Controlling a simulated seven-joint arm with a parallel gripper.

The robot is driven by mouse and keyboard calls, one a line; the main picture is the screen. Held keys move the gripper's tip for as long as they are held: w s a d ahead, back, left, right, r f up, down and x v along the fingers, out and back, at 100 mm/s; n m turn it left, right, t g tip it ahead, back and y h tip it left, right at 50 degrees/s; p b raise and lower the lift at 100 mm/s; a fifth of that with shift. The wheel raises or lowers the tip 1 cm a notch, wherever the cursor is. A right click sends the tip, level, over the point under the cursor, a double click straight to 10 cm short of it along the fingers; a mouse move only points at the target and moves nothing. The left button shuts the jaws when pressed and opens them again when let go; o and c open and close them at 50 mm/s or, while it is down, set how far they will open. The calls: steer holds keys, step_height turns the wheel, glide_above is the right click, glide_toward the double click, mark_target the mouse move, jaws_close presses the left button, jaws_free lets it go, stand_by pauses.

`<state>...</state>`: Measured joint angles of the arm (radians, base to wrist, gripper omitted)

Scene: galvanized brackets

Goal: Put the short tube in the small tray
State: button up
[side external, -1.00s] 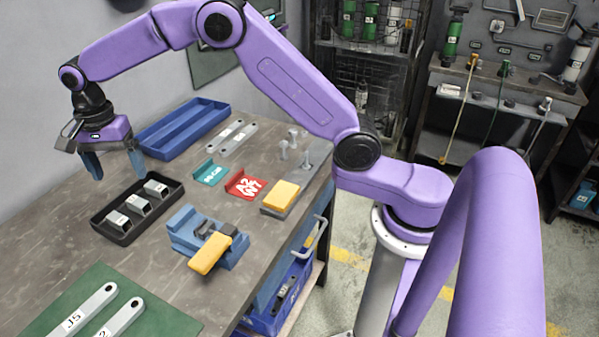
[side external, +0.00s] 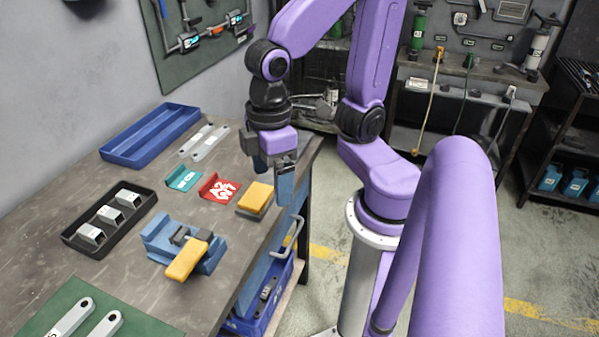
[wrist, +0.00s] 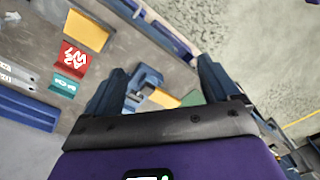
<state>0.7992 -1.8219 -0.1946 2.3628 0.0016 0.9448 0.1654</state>
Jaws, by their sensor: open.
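The black tray (side external: 70,237) at the left of the table holds three short silvery pieces with white labels, the middle one (side external: 108,214) among them. They look like short square tubes, but I cannot tell which is the task's short tube. A larger blue tray (side external: 118,158) with long compartments lies at the back; it also shows in the wrist view (wrist: 25,108). My gripper (side external: 275,183) is open, points down and appears empty, above the table's right side beyond the yellow-topped block. In the wrist view its fingers (wrist: 160,88) stand apart with the blue fixture visible between them.
A blue fixture (side external: 158,236) with a yellow bar (side external: 188,259) stands near the front edge. A yellow-topped block (side external: 256,196), red (side external: 218,189) and teal (side external: 184,179) brackets and flat bars (side external: 209,143) lie behind it. A green mat (side external: 40,325) is at front left.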

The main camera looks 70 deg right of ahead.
steer(key=s+d+n, duration=0.1)
steer(key=s, duration=0.1)
steer(key=s+d+f+n, duration=0.1)
steer(key=s+d, duration=0.1)
steer(key=shift+d+f+n, duration=0.1)
steer(key=shift+f+n, duration=0.05)
steer(key=shift+n, duration=0.25)
